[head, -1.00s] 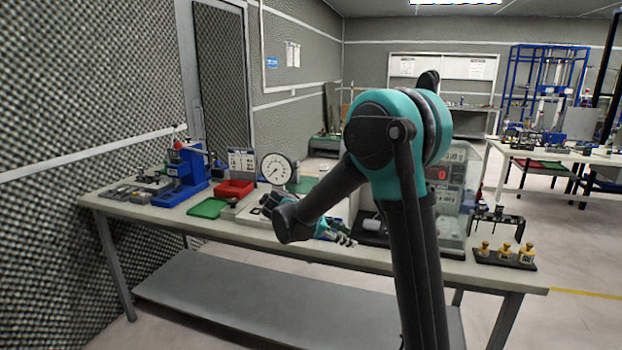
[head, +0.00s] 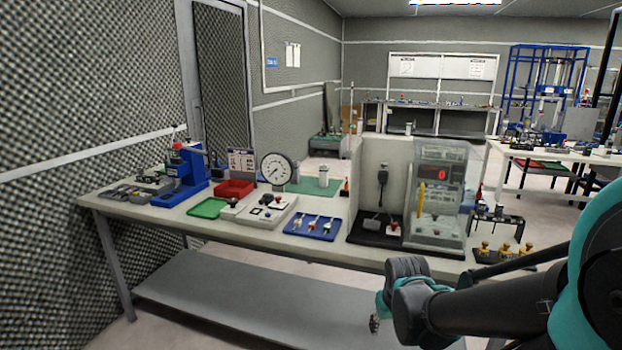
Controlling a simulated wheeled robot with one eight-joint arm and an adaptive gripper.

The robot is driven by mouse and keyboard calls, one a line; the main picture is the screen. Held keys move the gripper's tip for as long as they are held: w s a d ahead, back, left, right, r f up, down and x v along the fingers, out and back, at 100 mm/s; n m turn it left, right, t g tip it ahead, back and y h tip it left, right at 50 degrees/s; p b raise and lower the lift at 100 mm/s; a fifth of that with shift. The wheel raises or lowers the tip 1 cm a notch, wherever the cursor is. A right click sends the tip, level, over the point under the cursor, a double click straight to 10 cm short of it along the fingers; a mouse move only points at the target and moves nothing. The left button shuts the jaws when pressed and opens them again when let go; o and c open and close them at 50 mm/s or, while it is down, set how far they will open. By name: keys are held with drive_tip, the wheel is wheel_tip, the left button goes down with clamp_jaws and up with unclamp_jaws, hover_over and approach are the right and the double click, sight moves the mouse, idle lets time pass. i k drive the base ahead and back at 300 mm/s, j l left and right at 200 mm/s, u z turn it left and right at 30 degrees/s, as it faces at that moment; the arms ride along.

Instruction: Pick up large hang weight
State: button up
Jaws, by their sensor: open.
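Three brass-coloured hang weights stand in a row on a black tray (head: 486,256) at the right end of the bench. The rightmost, the large hang weight (head: 526,249), shows its top; my arm hides its lower part. The middle one (head: 504,250) and the smallest, left one (head: 484,248) are beside it. My gripper (head: 375,323) is open, in front of the bench and below the top's front edge, left of the weights and apart from them. Its fingers look small and are partly hidden by my wrist.
The bench top (head: 330,244) carries a clear-walled instrument case (head: 440,200), a blue tray (head: 313,227), a dial gauge (head: 277,169), a red bin (head: 235,188) and a blue press (head: 182,175). A black rack (head: 497,217) stands behind the weights. A lower shelf (head: 240,295) is bare.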

sight(527, 252)
drive_tip(key=z, duration=1.3)
